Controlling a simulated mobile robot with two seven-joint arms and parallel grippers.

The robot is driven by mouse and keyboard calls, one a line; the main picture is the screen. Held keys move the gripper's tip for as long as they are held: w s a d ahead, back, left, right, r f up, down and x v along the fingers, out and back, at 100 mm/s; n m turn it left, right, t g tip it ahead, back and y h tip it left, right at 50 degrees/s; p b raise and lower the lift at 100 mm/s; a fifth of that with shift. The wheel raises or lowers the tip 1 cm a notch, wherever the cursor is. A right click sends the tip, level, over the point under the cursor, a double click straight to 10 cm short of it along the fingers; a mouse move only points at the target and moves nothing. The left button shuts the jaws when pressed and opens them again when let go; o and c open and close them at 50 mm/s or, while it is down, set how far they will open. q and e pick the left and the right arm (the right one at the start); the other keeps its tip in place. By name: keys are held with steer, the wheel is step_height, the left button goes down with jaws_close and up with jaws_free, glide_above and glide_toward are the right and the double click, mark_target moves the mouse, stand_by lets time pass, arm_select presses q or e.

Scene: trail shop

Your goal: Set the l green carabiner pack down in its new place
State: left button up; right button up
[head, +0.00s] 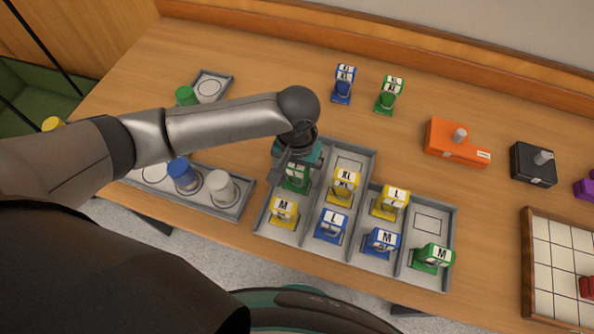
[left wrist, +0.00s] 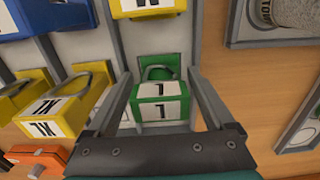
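The L green carabiner pack (head: 296,178) stands in the back part of the leftmost compartment of a grey divided tray (head: 334,256). It also shows in the left wrist view (left wrist: 162,103), its white L label facing the camera. My left gripper (head: 293,170) is over it from above, hiding part of it in the head view. In the left wrist view its two fingers (left wrist: 160,92) stand on either side of the pack with gaps, so it is open. The M yellow pack (head: 283,211) is in front in the same compartment. My right gripper is not in view.
The XL yellow pack (head: 344,186) and L blue pack (head: 331,226) fill the neighbouring compartment. The rightmost compartment holds an M green pack (head: 433,257), with an empty outlined slot behind it. A grey tray with cans (head: 219,188) stands left; an orange box (head: 455,143) right.

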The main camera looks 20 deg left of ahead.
arm_select(q)
steer(key=shift+o, duration=0.2)
steer(key=shift+r, duration=0.15)
step_height(320, 180, up, 12)
steer(key=p, duration=0.3)
steer(key=shift+p, duration=0.3)
